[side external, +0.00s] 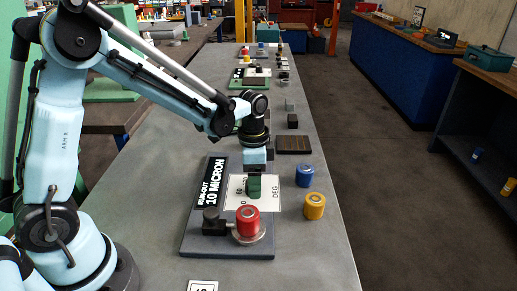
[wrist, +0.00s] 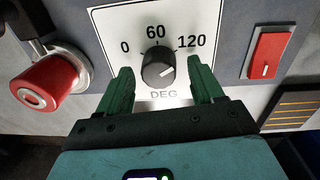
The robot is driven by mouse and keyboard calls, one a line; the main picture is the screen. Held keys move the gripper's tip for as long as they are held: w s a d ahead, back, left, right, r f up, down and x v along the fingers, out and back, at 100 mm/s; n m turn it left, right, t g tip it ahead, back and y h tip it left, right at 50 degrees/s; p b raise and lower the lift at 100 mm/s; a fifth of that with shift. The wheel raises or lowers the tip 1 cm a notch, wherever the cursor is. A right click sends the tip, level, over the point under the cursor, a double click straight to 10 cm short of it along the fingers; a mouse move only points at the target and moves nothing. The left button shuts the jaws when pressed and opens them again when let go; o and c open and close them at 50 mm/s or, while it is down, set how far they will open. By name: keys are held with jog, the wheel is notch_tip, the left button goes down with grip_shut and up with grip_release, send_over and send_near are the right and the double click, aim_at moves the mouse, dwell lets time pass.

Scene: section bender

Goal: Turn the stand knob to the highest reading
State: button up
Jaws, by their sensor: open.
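The stand knob (wrist: 158,68) is black and round with a white pointer line. It sits on a white dial plate (wrist: 105,30) marked 0, 60, 120 and DEG. The line appears on the knob's lower right side; I cannot tell an exact reading. My gripper (wrist: 159,66) is open, with one green finger on each side of the knob and visible gaps between. In the side external view, my gripper (side external: 254,186) is over the dial plate (side external: 236,190) and hides the knob. The plate lies on a dark grey stand board (side external: 195,240) labelled RUN-OUT 10 MICRON.
A red round-topped part (wrist: 48,84) is left of the dial; it also shows in the side external view (side external: 247,222). A red switch (wrist: 267,53) is at right. A blue cylinder (side external: 304,175), a yellow cylinder (side external: 314,206) and a dark block (side external: 294,145) stand on the bench.

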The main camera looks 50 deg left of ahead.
jog(key=shift+f, duration=0.3)
jog(key=shift+c, duration=0.4)
jog(key=c, duration=1)
jog(key=shift+o, duration=0.2)
jog(key=shift+n, duration=0.3)
jog(key=n, duration=0.5)
jog(key=shift+a, duration=0.15)
jog(key=n, duration=0.6)
jog(key=shift+a+t, duration=0.1)
jog(key=shift+t, duration=0.2)
jog(key=shift+n, duration=0.3)
